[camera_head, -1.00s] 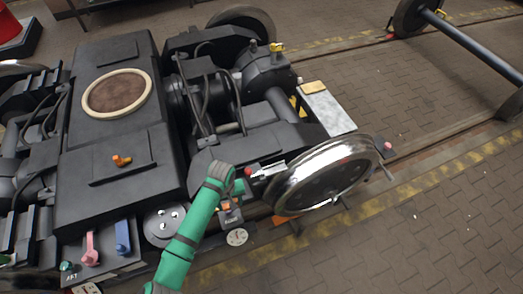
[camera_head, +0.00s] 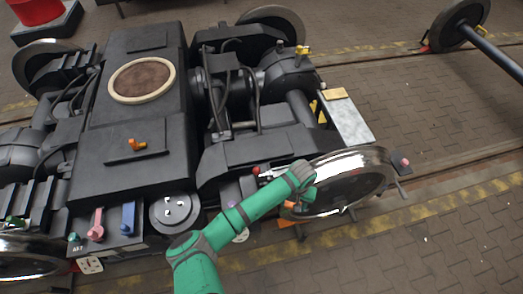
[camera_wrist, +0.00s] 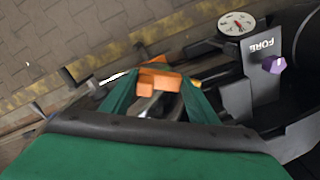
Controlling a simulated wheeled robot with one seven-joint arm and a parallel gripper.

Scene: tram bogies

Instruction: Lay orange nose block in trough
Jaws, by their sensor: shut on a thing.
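My gripper (camera_wrist: 155,92) shows its two green fingers in the wrist view, shut on the orange nose block (camera_wrist: 160,81). The block sits between the fingertips. In the head view my arm reaches over the near side of the bogie to the shiny wheel (camera_head: 345,187), and its wrist covers most of the fingers. Another orange piece (camera_head: 287,222) shows low beside that wheel; it lies beyond the held block in the wrist view. I cannot make out for certain which part is the trough.
The dark bogie (camera_head: 130,120) fills the left and middle. A round white dial (camera_wrist: 237,23) and a purple knob (camera_wrist: 274,64) on a plate marked FORE are at the wrist view's right. A pale plate (camera_head: 348,121) bears a yellow block. Paved floor (camera_head: 440,235) is clear at right.

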